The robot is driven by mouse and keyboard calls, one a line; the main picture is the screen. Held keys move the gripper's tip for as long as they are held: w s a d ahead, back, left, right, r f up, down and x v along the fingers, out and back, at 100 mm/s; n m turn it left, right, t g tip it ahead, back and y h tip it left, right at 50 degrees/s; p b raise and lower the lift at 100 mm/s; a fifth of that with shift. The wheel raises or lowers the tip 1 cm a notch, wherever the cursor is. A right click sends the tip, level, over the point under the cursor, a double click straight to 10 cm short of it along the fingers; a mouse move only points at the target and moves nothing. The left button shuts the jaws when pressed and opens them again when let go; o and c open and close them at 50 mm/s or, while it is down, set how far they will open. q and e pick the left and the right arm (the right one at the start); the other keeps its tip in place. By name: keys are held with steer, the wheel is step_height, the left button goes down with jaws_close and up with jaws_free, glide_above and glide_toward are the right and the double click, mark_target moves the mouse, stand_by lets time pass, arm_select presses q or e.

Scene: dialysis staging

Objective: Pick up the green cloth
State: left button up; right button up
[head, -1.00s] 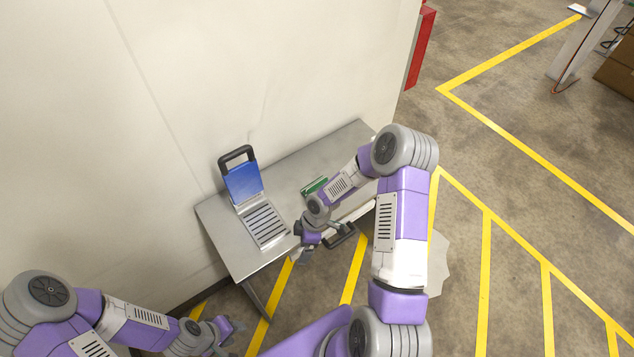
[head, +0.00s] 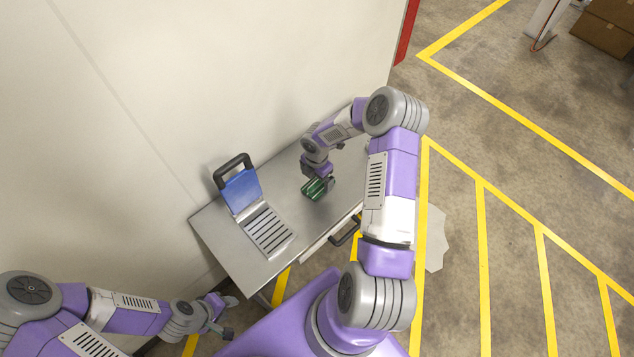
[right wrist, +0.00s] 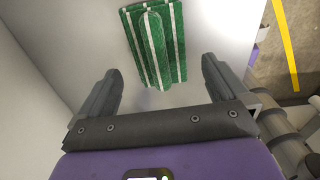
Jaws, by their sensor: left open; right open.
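The green cloth (right wrist: 172,42) with white stripes lies folded on the grey metal table (head: 240,258), with a raised narrow fold on top. In the head view the cloth (head: 313,190) is partly hidden by my right gripper (head: 319,186). In the right wrist view my right gripper (right wrist: 161,72) is open and empty. Its two fingers are apart, and the cloth shows ahead of and between their tips; I cannot tell the exact height above it. My left gripper (head: 229,316) is open and empty at the lower left, off the table's front edge.
A device with a blue panel (head: 242,188), black handle and slotted base stands on the table left of the cloth. A black handle (head: 345,231) sticks out at the table's front. A wall (head: 200,90) rises behind. The tabletop between device and cloth is clear.

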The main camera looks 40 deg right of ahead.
mark_target(317, 181)
steer(key=f, duration=0.4)
steer(key=shift+w+d, duration=0.1)
steer(key=shift+d, duration=0.1)
steer(key=c, duration=1.1)
steer(key=shift+o, duration=0.2)
step_height(317, 181, up, 10)
steer(key=shift+r, duration=0.1)
steer(key=o, duration=0.5)
steer(key=c, duration=0.4)
